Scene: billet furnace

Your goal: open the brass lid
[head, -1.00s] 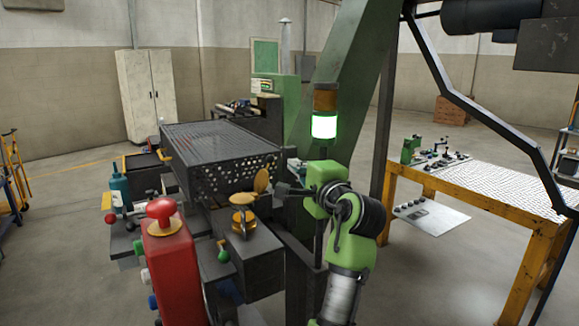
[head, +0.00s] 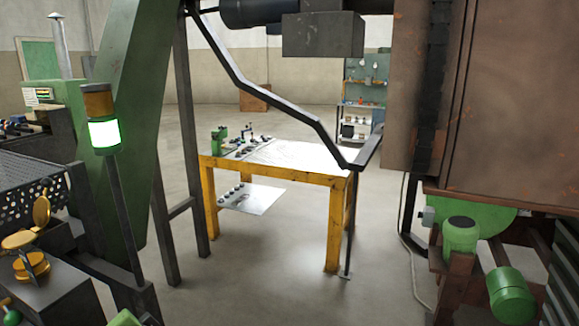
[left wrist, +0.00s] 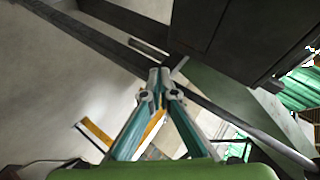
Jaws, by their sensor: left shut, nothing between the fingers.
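The brass lid (head: 41,210) is a round disc standing tilted up on edge at the left of the head view. Beside and below it are a flat brass disc (head: 18,241) and a brass ring (head: 34,262) on a dark block. My left gripper (left wrist: 160,75) shows in the left wrist view, shut and empty, its fingertips together. No brass part shows in that view. In the head view, only a bit of green at the bottom edge may belong to my arm. My right gripper is not in view.
A lit signal lamp (head: 104,133) on a thin pole stands right of the brass parts, before a green slanted column (head: 120,110). A yellow-framed table (head: 275,172) stands beyond. Rusty machinery (head: 510,110) fills the right. The floor between is clear.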

